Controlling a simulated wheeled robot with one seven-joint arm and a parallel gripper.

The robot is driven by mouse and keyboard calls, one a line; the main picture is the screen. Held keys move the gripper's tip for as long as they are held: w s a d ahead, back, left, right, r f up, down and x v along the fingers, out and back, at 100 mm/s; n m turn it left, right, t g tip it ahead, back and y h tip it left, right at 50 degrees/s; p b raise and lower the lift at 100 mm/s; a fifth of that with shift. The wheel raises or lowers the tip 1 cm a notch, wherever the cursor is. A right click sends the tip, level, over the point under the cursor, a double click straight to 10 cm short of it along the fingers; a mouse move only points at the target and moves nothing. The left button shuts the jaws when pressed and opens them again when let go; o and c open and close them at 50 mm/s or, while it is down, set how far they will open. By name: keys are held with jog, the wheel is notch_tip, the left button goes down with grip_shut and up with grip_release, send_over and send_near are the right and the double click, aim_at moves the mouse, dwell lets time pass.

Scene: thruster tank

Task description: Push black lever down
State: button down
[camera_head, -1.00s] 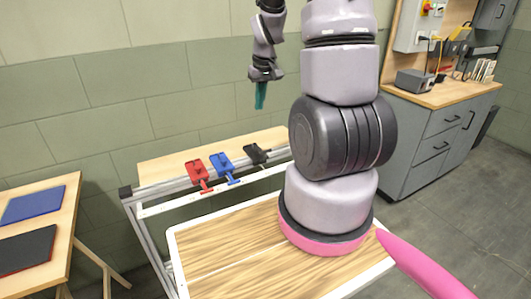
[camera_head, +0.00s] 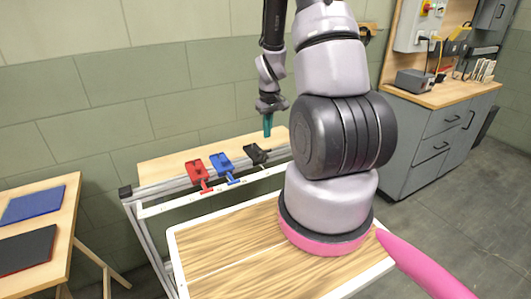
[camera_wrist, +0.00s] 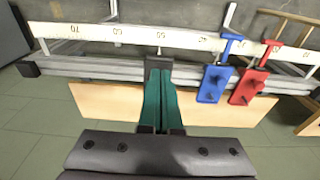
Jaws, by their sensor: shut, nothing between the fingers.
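The black lever (camera_head: 256,154) sits on the metal rail, to the right of the blue lever (camera_head: 222,165) and the red lever (camera_head: 198,173). My gripper (camera_head: 267,133), with teal fingers pointing down, is shut and empty. In the head view it appears just above and slightly right of the black lever, apart from it. In the wrist view the fingers (camera_wrist: 160,105) lie over the black lever (camera_wrist: 158,62), hiding most of it. The blue lever (camera_wrist: 213,84) and red lever (camera_wrist: 248,86) show to their right there.
The rail (camera_head: 160,190) carries a numbered white scale (camera_wrist: 95,34) along its front. A wooden board (camera_head: 160,170) lies behind the levers. A side table (camera_head: 65,225) with blue and dark mats stands at left, and a grey cabinet (camera_head: 425,150) at right.

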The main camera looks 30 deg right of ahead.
aim_at(266, 152)
jog(key=shift+w+f, duration=0.15)
jog(key=shift+f, duration=1.4)
jog(key=shift+w+f, duration=0.15)
jog(key=shift+f, duration=1.4)
jog(key=shift+s+f, duration=0.1)
jog(key=shift+f, duration=0.15)
jog(key=f, duration=0.3)
jog(key=shift+w+f, duration=0.2)
jog(key=shift+w, duration=0.15)
jog(key=shift+s+a+f, duration=0.1)
jog(key=shift+s, duration=0.1)
jog(key=shift+f, duration=0.2)
